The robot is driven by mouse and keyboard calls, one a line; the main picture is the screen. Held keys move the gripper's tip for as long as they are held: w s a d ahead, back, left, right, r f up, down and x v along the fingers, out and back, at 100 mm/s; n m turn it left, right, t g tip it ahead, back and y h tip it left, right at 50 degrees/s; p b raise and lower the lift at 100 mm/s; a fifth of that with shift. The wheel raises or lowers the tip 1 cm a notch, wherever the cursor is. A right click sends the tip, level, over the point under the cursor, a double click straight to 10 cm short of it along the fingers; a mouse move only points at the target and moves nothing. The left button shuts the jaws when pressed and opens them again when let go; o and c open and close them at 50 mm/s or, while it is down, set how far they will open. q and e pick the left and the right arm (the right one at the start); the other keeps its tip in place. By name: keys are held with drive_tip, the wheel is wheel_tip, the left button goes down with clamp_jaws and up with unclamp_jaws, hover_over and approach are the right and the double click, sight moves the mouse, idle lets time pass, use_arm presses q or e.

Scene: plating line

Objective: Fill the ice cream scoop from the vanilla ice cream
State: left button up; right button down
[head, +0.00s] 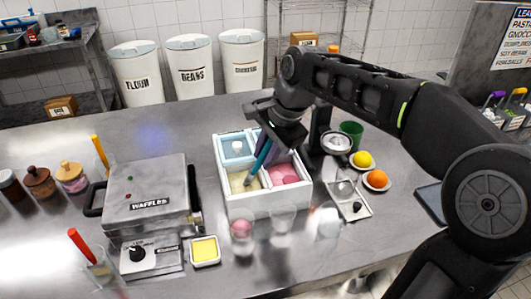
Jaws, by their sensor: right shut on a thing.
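A white tub box (245,205) stands mid-counter with several compartments. Its front-left compartment holds the pale yellow vanilla ice cream (238,184). Pink ice cream (284,174) fills the compartment to its right. A pale blue part (237,147) is at the back left. My right gripper (268,143) is over the back of the box, shut on the ice cream scoop (262,156), which has a teal-blue handle. The scoop slants down to the left, its lower end at the vanilla. I cannot tell how deep it sits or whether it holds ice cream. My left gripper is not in view.
A waffle maker (145,190) is left of the box, with a yellow-filled dish (205,251) in front of it. Clear glasses (283,218) stand before the box. A green cup (351,132), lemon (361,159) and orange (376,179) are on the right.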

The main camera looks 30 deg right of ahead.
drive_tip(key=shift+f, duration=0.2)
drive_tip(key=shift+w+a+f, duration=0.15)
drive_tip(key=shift+w+a, duration=0.1)
drive_tip(key=shift+a, duration=0.05)
idle(0.7)
drive_tip(key=shift+w+a+r+p, duration=0.2)
drive_tip(key=shift+w+a+p, duration=0.2)
drive_tip(key=shift+w+a, duration=0.05)
idle(0.5)
drive_tip(key=shift+w+a, duration=0.15)
drive_tip(key=shift+w, duration=0.05)
idle(0.3)
wheel_tip(320, 180, up, 9)
drive_tip(key=p, duration=0.7)
drive_tip(key=shift+p, duration=0.4)
drive_tip(key=shift+s, duration=0.1)
idle(0.3)
